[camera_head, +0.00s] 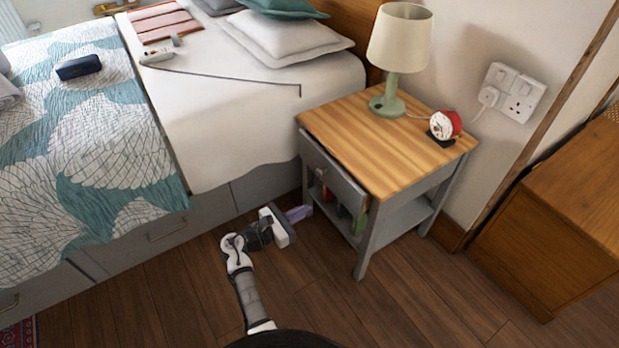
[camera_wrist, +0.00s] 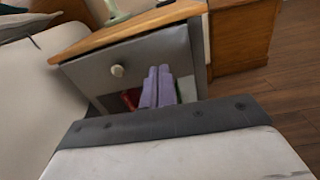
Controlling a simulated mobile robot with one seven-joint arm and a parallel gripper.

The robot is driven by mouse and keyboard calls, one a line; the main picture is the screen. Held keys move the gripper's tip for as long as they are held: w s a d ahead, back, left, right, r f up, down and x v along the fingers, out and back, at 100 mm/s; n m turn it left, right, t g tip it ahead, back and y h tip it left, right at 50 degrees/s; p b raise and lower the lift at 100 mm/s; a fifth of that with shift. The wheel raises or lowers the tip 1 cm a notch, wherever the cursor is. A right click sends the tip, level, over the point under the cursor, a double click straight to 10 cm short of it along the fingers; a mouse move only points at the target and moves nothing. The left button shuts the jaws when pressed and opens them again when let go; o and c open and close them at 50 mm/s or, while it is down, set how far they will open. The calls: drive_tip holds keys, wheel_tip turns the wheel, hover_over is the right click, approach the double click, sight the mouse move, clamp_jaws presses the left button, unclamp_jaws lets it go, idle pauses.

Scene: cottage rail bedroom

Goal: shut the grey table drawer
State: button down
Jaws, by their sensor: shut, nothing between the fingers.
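The grey bedside table (camera_head: 399,223) has a wooden top and a grey drawer (camera_head: 333,171) just under it, facing the bed side. The drawer front looks slightly out from under the top's edge; how far is hard to tell. In the wrist view the drawer front (camera_wrist: 137,62) shows a round pale knob at its left part. My gripper (camera_head: 306,210) is low in front of the table, its purple fingers shut and empty. In the wrist view its fingertips (camera_wrist: 159,70) overlap the lower right of the drawer front. I cannot tell whether they touch it.
The bed (camera_head: 235,110) with grey base drawers stands close on the left. A lamp (camera_head: 400,50) and a red alarm clock (camera_head: 446,124) stand on the tabletop. Red and green items sit on the shelf below the drawer. A wooden cabinet (camera_head: 550,230) is at right. Floor in front is clear.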

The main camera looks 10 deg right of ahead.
approach(351, 186)
drive_tip(key=x, duration=0.5)
drive_tip(key=shift+w+d+f, duration=0.1)
drive_tip(key=shift+f, duration=0.15)
drive_tip(key=shift+x, duration=0.8)
drive_tip(key=x, duration=0.4)
drive_tip(key=shift+w+d+b, duration=0.1)
drive_tip(key=shift+d+b, duration=0.1)
drive_tip(key=shift+b, duration=0.1)
drive_tip(key=shift+r, duration=0.2)
